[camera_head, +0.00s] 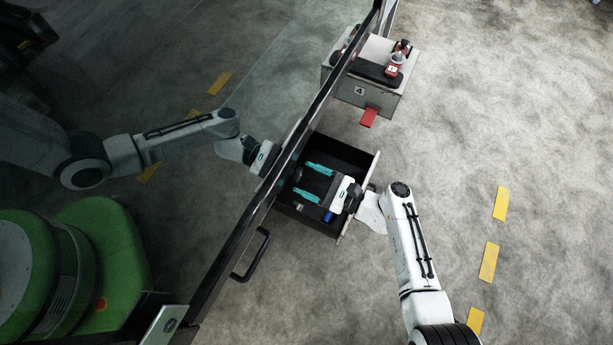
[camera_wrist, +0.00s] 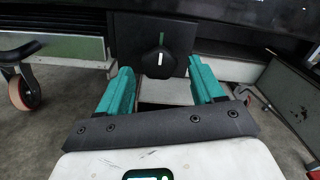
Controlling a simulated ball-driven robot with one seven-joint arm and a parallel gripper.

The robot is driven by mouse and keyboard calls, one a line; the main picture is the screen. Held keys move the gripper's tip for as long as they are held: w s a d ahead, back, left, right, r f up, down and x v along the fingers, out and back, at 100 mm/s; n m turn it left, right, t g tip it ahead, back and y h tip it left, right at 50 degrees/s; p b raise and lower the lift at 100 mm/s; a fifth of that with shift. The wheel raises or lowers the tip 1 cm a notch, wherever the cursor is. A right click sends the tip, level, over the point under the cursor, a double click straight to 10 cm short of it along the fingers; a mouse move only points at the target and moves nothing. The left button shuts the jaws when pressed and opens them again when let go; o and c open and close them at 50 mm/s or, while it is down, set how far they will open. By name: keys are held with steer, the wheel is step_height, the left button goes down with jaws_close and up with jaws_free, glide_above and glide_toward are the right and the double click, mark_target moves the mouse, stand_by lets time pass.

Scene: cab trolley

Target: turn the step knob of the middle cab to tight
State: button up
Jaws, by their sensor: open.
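My gripper (camera_head: 304,181) has two teal fingers and reaches over a dark open-topped box (camera_head: 345,150) beside the long dark frame in the head view. In the wrist view my gripper (camera_wrist: 160,70) is open, with its fingers apart and nothing held. A black round knob (camera_wrist: 157,66) with a short white mark shows between and beyond the fingers, on a dark upright plate (camera_wrist: 125,38). A green line stands on the plate just above the knob. The fingers appear apart from the knob. I cannot read any tight marking.
A grey cab marked 4 (camera_head: 350,95), with a red step (camera_head: 369,117), stands farther up along the frame. A black handle (camera_head: 255,258) sticks out lower down. A caster wheel (camera_wrist: 20,92) shows at left in the wrist view. Open floor lies right, with yellow dashes (camera_head: 489,262).

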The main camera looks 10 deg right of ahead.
steer(key=p+v, duration=0.1)
steer(key=v, duration=0.8)
steer(key=shift+s+d, duration=0.2)
steer(key=shift+d, duration=0.1)
steer(key=s+f+n+g+h, duration=0.3)
steer(key=s+n+g, duration=0.4)
steer(key=s+n, duration=0.25)
steer(key=s+d+r+n+g+h, duration=0.2)
steer(key=s+d+r+n+h, duration=0.2)
steer(key=s+d+n+h, duration=0.35)
steer(key=s+d+r+n+h, duration=0.35)
steer(key=d+r+h, duration=0.2)
steer(key=r, duration=0.25)
step_height(320, 180, up, 15)
steer(key=d+p, duration=0.1)
steer(key=p, duration=1.4)
steer(key=shift+w+y, duration=0.25)
steer(key=shift+y, duration=0.15)
